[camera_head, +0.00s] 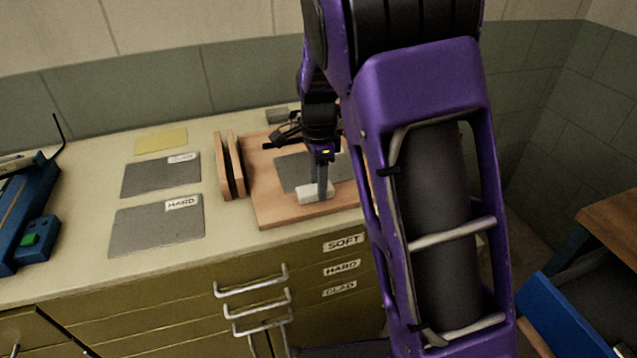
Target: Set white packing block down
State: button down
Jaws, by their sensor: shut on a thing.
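The white packing block (311,193) is between the fingertips of my gripper (322,184), over the front part of a wooden board (275,205) on the bench. My gripper points down and is shut on the block. The block is at or just above the board; I cannot tell if it touches. A grey metal sheet (292,172) lies on the board behind the block, partly hidden by my gripper and arm.
Two upright wooden pieces (222,165) stand at the board's left edge. Grey sheets labelled CLAD (155,178) and HARD (150,230), and a yellow sheet (162,140), lie to the left. A blue tool (30,215) is at far left. My arm hides the bench's right side.

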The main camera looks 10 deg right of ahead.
jog(key=shift+c, duration=2.1)
grip_release()
jog(key=shift+f, duration=0.1)
